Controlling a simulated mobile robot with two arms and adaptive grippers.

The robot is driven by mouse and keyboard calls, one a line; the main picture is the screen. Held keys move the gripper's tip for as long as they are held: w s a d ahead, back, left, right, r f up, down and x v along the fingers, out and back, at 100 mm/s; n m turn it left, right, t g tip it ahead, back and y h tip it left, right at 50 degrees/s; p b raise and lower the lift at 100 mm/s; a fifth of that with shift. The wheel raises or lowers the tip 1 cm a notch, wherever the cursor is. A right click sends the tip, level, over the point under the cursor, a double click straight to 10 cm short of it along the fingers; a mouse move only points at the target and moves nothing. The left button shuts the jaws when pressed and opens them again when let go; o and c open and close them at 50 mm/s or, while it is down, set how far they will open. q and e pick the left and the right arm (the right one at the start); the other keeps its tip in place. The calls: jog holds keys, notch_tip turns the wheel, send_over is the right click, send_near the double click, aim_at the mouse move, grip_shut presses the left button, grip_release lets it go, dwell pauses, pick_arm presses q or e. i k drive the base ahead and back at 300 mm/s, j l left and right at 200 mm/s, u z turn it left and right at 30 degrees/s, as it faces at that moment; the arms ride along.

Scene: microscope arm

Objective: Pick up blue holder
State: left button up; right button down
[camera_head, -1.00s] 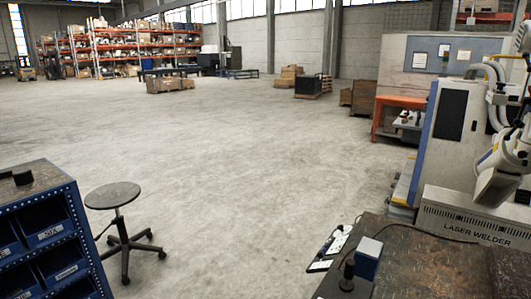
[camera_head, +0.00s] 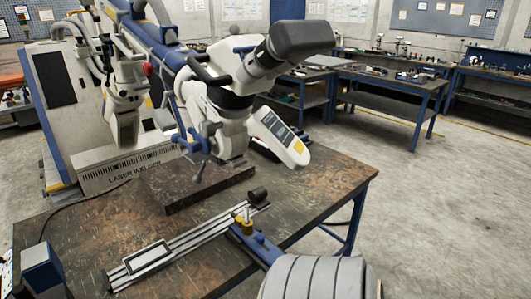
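A blue part with a yellow knob (camera_head: 262,247) sits at the right end of a metal rail (camera_head: 185,243) on the worktable (camera_head: 90,225). Another blue clamp-like part (camera_head: 200,145) is on the front of the white microscope arm (camera_head: 225,110), above a dark flat block (camera_head: 190,185). A blue box with a pale top (camera_head: 42,268) stands at the table's left front. I cannot tell which of these blue things is the blue holder. Neither of my grippers shows in this view.
A grey ribbed cylinder (camera_head: 318,280) shows at the bottom edge, partly cut off. The laser welder cabinet (camera_head: 65,105) stands behind the table at left. Workbenches (camera_head: 385,95) line the back. The floor (camera_head: 435,210) to the right is clear.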

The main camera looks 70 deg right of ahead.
aim_at(267, 251)
jog(key=z, duration=2.25)
jog(key=i+l, duration=0.15)
jog(key=l, duration=0.25)
jog(key=i+l, duration=0.15)
jog(key=l, duration=0.2)
jog(key=i+l, duration=0.15)
jog(key=l, duration=0.25)
